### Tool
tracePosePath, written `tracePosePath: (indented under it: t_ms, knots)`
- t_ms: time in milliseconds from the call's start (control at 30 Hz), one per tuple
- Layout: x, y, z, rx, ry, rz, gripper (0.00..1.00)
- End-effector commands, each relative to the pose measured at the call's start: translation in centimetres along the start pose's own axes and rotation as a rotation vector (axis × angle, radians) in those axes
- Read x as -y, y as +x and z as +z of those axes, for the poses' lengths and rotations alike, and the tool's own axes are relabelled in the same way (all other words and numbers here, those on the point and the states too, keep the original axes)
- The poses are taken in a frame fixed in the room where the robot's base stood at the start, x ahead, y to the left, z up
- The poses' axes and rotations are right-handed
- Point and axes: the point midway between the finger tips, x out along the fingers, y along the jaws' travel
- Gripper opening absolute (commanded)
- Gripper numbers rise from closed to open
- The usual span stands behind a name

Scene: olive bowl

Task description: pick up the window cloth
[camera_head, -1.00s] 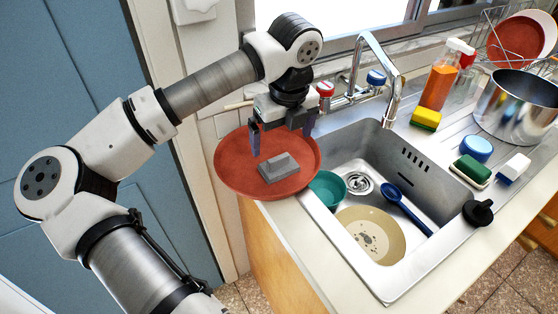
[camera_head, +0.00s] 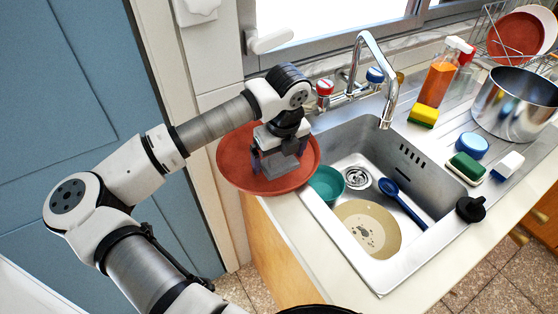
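A grey folded block-like thing, which looks like the window cloth (camera_head: 279,167), lies on a round red-brown tray (camera_head: 235,172) at the left end of the counter. My gripper (camera_head: 280,157) is low over the tray, pointing down. Its fingers are spread, one at the left and one at the right of the grey cloth. The gripper body hides the cloth's upper part. I cannot tell whether the fingers touch it.
Sponges, a spray bottle (camera_head: 437,83) and a steel pot (camera_head: 514,103) stand on the right.

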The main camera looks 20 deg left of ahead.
Motion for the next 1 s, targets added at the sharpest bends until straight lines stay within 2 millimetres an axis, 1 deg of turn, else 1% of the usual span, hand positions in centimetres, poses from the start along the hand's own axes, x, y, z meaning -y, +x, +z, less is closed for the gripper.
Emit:
tracePosePath:
  t_ms: [33,300,533,633,767,900,1000]
  knots:
    - [0.0,0.0,0.0,0.0,0.0,0.0,0.88]
    - [0.0,0.0,0.0,0.0,0.0,0.0,0.54]
    - [0.0,-0.2,0.0,0.001,0.0,0.0,0.54]
    - [0.0,-0.9,0.2,0.002,0.0,0.0,0.54]
    - [0.1,-3.0,0.5,0.004,0.0,0.0,0.54]
    - [0.0,-5.9,1.0,0.005,-0.002,0.0,0.54]
    - [0.0,-7.7,1.2,0.003,-0.001,0.0,0.54]
